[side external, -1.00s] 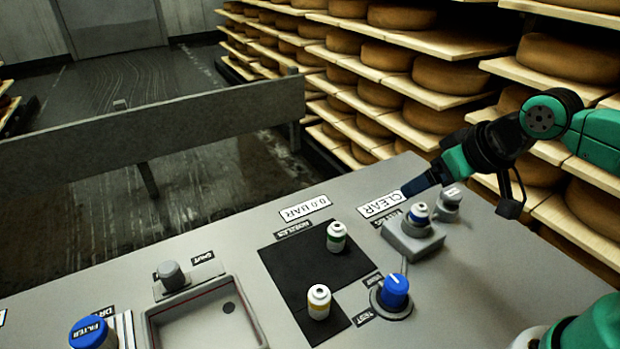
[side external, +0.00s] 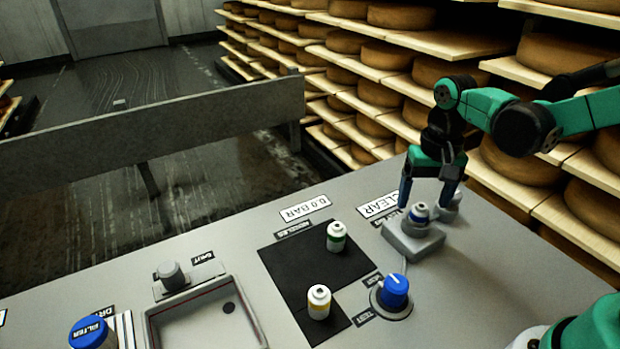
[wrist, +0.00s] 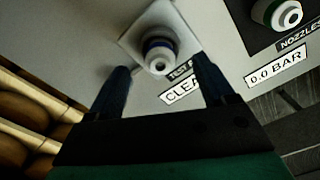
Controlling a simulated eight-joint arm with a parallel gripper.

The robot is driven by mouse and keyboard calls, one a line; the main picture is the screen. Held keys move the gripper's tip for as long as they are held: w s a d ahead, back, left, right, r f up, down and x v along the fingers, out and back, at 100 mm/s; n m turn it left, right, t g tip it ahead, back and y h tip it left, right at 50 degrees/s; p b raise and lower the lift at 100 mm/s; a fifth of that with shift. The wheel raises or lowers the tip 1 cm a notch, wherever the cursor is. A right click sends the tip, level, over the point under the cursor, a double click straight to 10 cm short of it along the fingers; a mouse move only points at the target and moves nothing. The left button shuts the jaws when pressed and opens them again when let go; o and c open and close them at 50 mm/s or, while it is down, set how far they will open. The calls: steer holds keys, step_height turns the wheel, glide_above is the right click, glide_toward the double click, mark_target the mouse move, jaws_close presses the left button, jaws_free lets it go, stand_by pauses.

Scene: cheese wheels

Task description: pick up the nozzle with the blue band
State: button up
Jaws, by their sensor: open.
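The nozzle with the blue band (side external: 419,214) is white and stands upright on a grey square block at the right of the panel. In the wrist view this nozzle (wrist: 158,57) is ahead of my fingertips, roughly centred between them. My gripper (side external: 424,203) points down with its fingers apart, right above and around the nozzle's top in the side view. In the wrist view my gripper (wrist: 163,75) is open, with nothing held. Whether the fingers touch the nozzle cannot be told.
A green-banded nozzle (side external: 336,237) and a yellow-banded nozzle (side external: 319,301) stand on a black mat (side external: 285,262). A blue knob (side external: 395,291) sits in front of the block. A grey knob behind the block is partly hidden by my gripper. A recessed tray (side external: 205,318) lies to the left.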

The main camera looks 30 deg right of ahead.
steer(key=shift+f, duration=1.4)
jaws_close()
steer(key=shift+r, duration=0.2)
